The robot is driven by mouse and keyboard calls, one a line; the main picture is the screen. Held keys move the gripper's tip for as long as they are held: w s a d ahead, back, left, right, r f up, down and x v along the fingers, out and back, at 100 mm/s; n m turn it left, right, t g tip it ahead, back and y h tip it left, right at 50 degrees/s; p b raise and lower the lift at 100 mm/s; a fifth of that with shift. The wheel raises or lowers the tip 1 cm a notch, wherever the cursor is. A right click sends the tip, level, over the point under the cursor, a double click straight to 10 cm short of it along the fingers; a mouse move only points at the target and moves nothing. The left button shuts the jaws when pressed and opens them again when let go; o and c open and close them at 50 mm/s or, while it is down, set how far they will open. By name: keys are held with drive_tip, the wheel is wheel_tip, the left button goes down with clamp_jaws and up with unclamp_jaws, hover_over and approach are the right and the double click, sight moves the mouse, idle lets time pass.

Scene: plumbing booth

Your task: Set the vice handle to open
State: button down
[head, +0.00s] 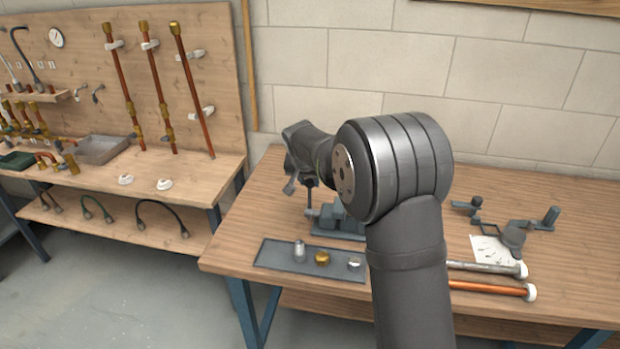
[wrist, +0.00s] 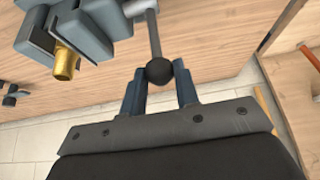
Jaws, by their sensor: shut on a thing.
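The blue-grey vice (head: 338,222) stands on the wooden workbench, partly hidden behind my arm in the head view. In the wrist view the vice (wrist: 95,25) is at the upper left, with a brass piece (wrist: 65,63) at it. The vice handle (wrist: 153,35) is a grey rod ending in a dark ball knob. My gripper (wrist: 159,80) is shut on the handle at this knob, one finger on each side. In the head view my gripper (head: 303,183) is small and dark, just above and left of the vice; its fingertips are hard to make out there.
A grey tray (head: 275,258) with small fittings lies in front of the vice. A steel pipe (head: 485,267) and a copper pipe (head: 490,288) lie to the right. A dark metal tool (head: 513,236) rests farther right.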

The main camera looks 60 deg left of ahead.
drive_tip(key=shift+s+d, duration=0.6)
drive_tip(key=s+d+f, duration=0.4)
drive_tip(key=d, duration=0.1)
drive_tip(key=shift+s+d, duration=0.15)
drive_tip(key=shift+s, duration=0.25)
drive_tip(key=shift+f, duration=0.15)
drive_tip(key=c, duration=1.1)
unclamp_jaws()
drive_tip(key=shift+d, duration=0.1)
drive_tip(key=shift+c, duration=0.2)
drive_tip(key=shift+o, duration=0.2)
drive_tip(key=shift+s+a+r, duration=0.1)
drive_tip(key=shift+a+r, duration=0.1)
drive_tip(key=shift+r, duration=0.1)
